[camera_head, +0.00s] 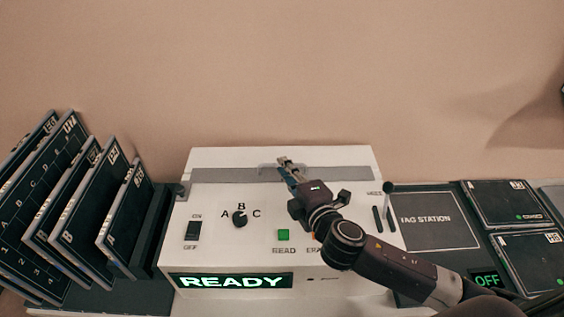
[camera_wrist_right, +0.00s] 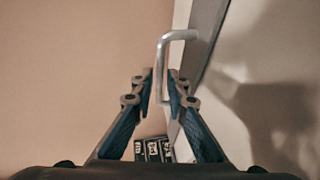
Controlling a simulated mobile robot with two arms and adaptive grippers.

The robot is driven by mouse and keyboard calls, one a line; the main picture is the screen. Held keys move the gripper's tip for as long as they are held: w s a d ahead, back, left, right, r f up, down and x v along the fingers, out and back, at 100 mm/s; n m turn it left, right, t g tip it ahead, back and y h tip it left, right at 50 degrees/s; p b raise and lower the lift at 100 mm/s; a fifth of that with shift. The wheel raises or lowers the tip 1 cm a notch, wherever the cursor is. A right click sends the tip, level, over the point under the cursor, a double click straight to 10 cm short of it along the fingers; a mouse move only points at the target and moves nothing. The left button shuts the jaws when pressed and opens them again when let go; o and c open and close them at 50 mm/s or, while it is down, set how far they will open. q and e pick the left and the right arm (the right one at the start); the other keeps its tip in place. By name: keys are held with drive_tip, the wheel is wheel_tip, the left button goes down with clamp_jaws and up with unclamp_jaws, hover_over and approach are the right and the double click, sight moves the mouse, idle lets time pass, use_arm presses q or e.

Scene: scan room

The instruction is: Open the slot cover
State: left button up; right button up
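The slot cover (camera_head: 225,174) is a long grey strip across the top rear of the white machine (camera_head: 340,273). It looks closed. A pale bent handle (camera_wrist_right: 160,68) on it shows in the right wrist view. My right gripper (camera_head: 284,161) reaches over the machine to this handle, near the strip's middle. In the right wrist view my right gripper (camera_wrist_right: 161,80) has its fingertips on either side of the handle's bar, with narrow gaps, so it looks open around the handle rather than clamped. In the head view the fingers hide part of the handle. My left gripper is not in view.
The machine's front has a black switch (camera_head: 193,231), a knob (camera_head: 239,219), a green button (camera_head: 283,235) and a READY display (camera_head: 232,281). Dark upright panels (camera_head: 88,211) stand at left. A tag station (camera_head: 432,220) and flat dark panels (camera_head: 508,203) lie at right.

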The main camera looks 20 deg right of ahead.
drive_tip(key=shift+x, duration=1.1)
clamp_jaws()
drive_tip(key=shift+w, duration=0.1)
